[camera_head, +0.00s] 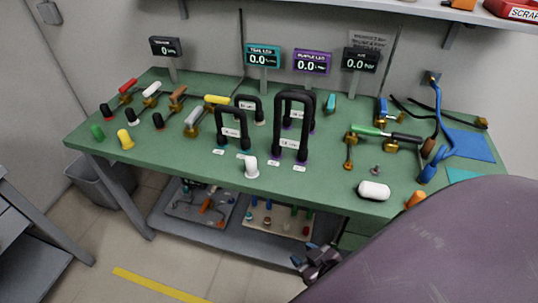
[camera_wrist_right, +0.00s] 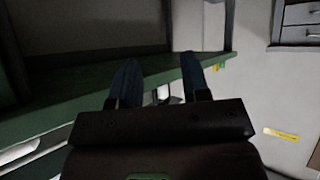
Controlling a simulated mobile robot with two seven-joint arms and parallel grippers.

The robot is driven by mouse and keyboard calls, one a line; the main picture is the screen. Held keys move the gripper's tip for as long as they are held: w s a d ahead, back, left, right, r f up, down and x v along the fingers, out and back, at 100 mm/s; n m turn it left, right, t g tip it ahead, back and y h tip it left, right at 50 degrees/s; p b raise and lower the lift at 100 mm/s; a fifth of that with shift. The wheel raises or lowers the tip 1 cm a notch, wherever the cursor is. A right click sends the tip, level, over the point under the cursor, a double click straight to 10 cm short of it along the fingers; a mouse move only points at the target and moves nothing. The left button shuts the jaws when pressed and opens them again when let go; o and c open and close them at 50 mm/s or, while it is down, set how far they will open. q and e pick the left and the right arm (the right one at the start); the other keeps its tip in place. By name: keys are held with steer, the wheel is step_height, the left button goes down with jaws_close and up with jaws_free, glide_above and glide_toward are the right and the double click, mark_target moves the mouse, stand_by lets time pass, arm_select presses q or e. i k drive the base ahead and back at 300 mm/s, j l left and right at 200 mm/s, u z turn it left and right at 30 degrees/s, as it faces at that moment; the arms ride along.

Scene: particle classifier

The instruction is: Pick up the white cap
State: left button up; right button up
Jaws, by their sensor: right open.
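A small white cap (camera_head: 250,167) stands near the front edge of the green bench, left of the tall black loops. A rounded white piece (camera_head: 374,190) lies farther right near the same edge; I cannot tell whether it is also a cap. My right gripper (camera_head: 318,262) is below and in front of the bench's front edge, apart from both white pieces. In the right wrist view its two dark blue fingers (camera_wrist_right: 160,82) are spread, with nothing seen held between them. My left gripper is not in view.
The green bench top (camera_head: 318,190) is open along its front middle. Black loops (camera_head: 292,125) stand behind the white cap. Green (camera_head: 97,132) and yellow (camera_head: 125,139) caps stand at left. An orange piece (camera_head: 415,199) is at right. A lower shelf (camera_head: 225,233) holds boards.

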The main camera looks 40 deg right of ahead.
mark_target(251, 163)
steer(key=i+j+z, duration=0.25)
steer(key=z, duration=0.15)
steer(key=i+j+z, duration=0.25)
steer(key=z, duration=0.15)
steer(key=i+j+z, duration=0.2)
steer(key=j+z, duration=0.15)
steer(key=j, duration=0.05)
